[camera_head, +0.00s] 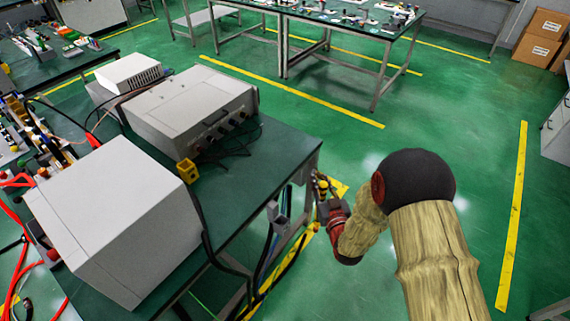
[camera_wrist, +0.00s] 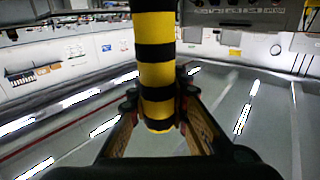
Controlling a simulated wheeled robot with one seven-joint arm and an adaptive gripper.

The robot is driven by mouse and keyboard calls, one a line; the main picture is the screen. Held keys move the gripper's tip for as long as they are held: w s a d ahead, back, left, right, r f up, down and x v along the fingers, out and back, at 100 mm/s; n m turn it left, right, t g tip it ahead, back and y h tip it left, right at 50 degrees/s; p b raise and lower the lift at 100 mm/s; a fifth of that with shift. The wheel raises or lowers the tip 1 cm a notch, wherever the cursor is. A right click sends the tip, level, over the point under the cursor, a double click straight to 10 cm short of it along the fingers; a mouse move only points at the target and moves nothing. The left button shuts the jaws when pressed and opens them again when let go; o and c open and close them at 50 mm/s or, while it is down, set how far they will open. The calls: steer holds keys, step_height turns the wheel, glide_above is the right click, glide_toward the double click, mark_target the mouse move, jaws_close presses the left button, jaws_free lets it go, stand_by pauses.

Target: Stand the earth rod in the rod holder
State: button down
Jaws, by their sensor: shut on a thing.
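The earth rod (camera_wrist: 155,50) has yellow and black bands and fills the middle of the wrist view, running up out of the picture. My gripper (camera_wrist: 158,103) has one finger on each side of the rod's banded end and is shut on it. In the head view my gripper (camera_head: 325,198) is just off the right end of the green-topped bench, with a small yellow and black part of the rod (camera_head: 322,184) showing. A grey bracket (camera_head: 279,221) at the bench's end, left of my gripper, looks like the rod holder. I cannot see the rest of the rod.
Grey instrument boxes (camera_head: 190,105) and a larger white box (camera_head: 110,220) stand on the bench (camera_head: 285,150). Dark cables hang beside the bracket at the bench's end. Open green floor (camera_head: 380,130) lies behind and right of my arm.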

steer(key=w+a+r+n+g+y+b, duration=0.1)
steer(key=w+a+n+g+y+b, duration=0.2)
steer(key=a+y, duration=0.2)
steer(key=w+a+r+n+g+y+b, duration=0.1)
steer(key=w+a+n+g+y+b, duration=0.1)
steer(key=a, duration=0.9)
steer(key=w+n+y+b, duration=0.1)
steer(key=n+y, duration=0.1)
steer(key=shift+w+n+g+y, duration=0.2)
steer(key=shift+n+g+y, duration=0.1)
steer(key=shift+g+y, duration=0.1)
steer(key=shift+f, duration=0.15)
step_height(320, 180, down, 12)
steer(key=b, duration=0.8)
steer(key=shift+f+b, duration=0.5)
steer(key=shift+f, duration=0.1)
steer(key=c, duration=1.6)
jaws_free()
